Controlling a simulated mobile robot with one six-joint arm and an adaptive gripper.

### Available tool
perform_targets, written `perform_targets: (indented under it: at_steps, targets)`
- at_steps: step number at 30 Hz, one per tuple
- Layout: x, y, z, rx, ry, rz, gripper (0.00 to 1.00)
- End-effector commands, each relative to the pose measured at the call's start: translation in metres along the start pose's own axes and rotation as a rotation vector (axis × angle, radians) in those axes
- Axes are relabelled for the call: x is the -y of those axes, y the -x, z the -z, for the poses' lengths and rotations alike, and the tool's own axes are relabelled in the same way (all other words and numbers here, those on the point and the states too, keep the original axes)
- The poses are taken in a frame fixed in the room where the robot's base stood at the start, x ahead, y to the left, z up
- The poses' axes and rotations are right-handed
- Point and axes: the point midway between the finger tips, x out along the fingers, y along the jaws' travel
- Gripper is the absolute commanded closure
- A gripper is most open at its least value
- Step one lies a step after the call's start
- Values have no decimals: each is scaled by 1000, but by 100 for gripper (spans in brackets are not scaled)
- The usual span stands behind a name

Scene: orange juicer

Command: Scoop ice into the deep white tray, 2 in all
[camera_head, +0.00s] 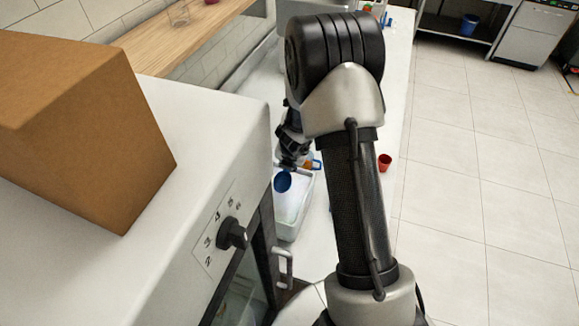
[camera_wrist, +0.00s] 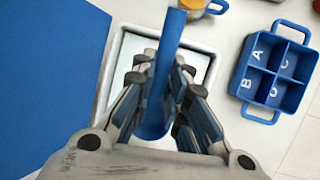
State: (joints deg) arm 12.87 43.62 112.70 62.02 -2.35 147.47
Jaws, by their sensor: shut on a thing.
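My gripper (camera_wrist: 165,80) is shut on a blue scoop (camera_wrist: 168,60), whose long blue body runs between the fingers in the wrist view. In the head view my gripper (camera_head: 291,160) hangs over the far part of the deep white tray (camera_head: 284,237), and the blue scoop (camera_head: 283,182) shows just below it, over the tray. In the wrist view the white tray (camera_wrist: 106,68) lies beneath the fingers. Its inside looks pale; I cannot make out separate ice pieces or what the scoop carries. My arm hides part of the counter.
A blue four-part caddy (camera_wrist: 268,112) with letters stands right of the tray. A flat blue surface (camera_wrist: 45,70) lies left of it. A red cup (camera_head: 385,161) stands near the counter's edge. A cardboard box (camera_head: 80,120) sits on the white appliance (camera_head: 190,170) at the left.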

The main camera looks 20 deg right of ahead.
Motion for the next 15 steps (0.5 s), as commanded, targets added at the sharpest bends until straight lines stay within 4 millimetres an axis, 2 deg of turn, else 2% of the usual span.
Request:
perform_targets:
  at_steps: [15]
  targets:
    - [1, -8, 8, 84, 17, 0, 100]
